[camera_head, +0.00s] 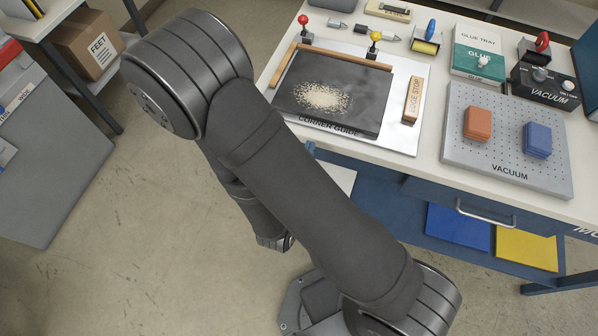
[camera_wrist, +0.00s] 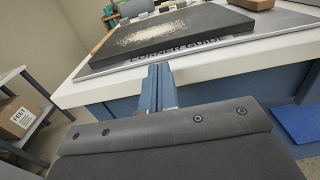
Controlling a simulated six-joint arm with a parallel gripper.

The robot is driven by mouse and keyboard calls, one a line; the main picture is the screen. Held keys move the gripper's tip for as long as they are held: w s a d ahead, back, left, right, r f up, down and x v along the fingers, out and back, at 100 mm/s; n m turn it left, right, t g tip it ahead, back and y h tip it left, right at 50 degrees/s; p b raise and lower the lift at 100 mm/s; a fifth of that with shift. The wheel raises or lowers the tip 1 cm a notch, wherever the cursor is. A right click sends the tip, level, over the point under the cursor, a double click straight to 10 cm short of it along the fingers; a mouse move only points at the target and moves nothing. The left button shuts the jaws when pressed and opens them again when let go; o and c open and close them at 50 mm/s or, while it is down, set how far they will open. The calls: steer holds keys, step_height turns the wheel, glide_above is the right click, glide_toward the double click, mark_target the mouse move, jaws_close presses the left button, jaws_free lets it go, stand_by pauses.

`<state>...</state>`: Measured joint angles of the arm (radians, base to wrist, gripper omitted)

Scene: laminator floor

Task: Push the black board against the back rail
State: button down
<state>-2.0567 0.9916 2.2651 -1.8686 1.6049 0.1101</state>
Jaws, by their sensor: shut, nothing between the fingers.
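The black board (camera_head: 358,100) lies flat on a pale metal corner guide plate (camera_head: 402,134), with a heap of pale dust on top. The wooden back rail (camera_head: 345,57) runs along its far edge. I cannot tell whether the two touch. A wooden side rail (camera_head: 283,75) stands at its left. The wrist view shows the board's near side (camera_wrist: 185,36) above the plate. My gripper (camera_wrist: 158,72) has its blue fingers shut and empty, in front of the bench edge, short of the board. In the head view my arm mostly hides it.
A wooden stop block (camera_head: 413,100) stands right of the board. Red and yellow knobbed clamps (camera_head: 375,37) stand at the back rail. The vacuum plate (camera_head: 508,170) at right holds orange and blue blocks. Bare white bench top (camera_head: 432,150) lies between the plates.

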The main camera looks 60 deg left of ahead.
steer(key=shift+v, duration=3.2)
glide_toward(309, 115)
steer(key=shift+x, duration=3.4)
steer(key=shift+x, duration=1.1)
steer(key=shift+w+a, duration=0.1)
steer(key=shift+a, duration=0.05)
steer(key=v, duration=1.4)
steer(key=shift+d, duration=0.25)
